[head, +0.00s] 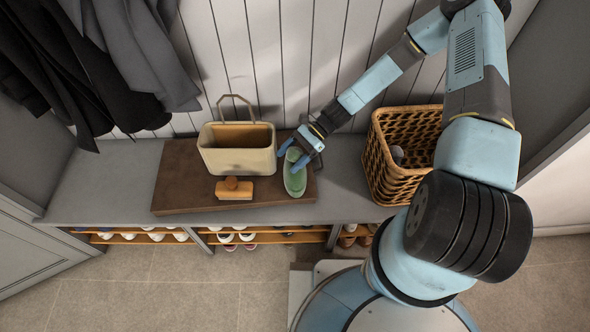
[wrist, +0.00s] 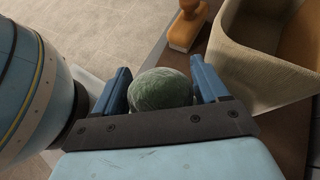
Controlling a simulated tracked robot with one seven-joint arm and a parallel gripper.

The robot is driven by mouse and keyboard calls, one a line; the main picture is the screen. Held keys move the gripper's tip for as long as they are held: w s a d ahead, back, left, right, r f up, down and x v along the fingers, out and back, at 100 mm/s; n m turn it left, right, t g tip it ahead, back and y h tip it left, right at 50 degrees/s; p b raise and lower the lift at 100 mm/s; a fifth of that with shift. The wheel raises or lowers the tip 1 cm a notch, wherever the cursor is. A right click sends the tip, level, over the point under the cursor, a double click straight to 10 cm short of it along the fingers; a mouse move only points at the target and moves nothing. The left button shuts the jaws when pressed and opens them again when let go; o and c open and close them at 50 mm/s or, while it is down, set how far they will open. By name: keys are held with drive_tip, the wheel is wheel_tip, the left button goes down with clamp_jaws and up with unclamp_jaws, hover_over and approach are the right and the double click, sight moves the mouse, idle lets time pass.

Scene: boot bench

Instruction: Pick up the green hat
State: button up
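The green hat (head: 295,182) lies at the right end of the brown board on the bench. It has a rounded top and a flat, oval brim. My gripper (head: 294,155) is down over it, with one blue finger on each side of the rounded top. In the wrist view the rough green top of the hat (wrist: 160,89) fills most of the space between my fingers (wrist: 160,78). The fingers stand wide apart, and I cannot see clearly whether they touch it. The brim is hidden in the wrist view.
A cream handled bag (head: 237,160) and a wooden-handled brush (head: 235,189) are left of the hat on the brown board (head: 180,180). A wicker basket (head: 385,175) stands to the right. Dark coats (head: 130,50) hang at upper left. Shoes sit on the shelf below the bench.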

drive_tip(key=c, duration=1)
drive_tip(key=shift+c, duration=0.2)
